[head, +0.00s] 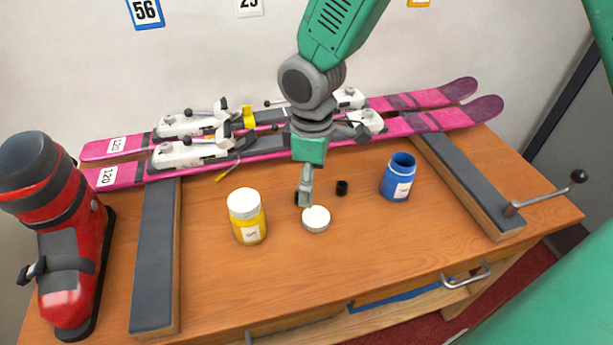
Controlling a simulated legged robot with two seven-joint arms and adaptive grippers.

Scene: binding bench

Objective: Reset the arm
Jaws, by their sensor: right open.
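My right gripper (304,198) hangs over the middle of the bench and points down, with its arm coming in from the top. It is open, seen nearly edge-on, and nothing shows between its fingers. Its tips are just behind a white round lid (316,219) on the wood. I cannot tell whether they touch the bench. A small black cap (342,188) lies to the right of the tips. My left gripper is not in view.
A yellow jar (248,225) with a white lid stands left of the gripper, an open blue jar (398,177) right. Pink skis (440,118) with bindings lie behind. A red boot (66,240) stands far left. Padded rests (155,265) flank clear wood at the front.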

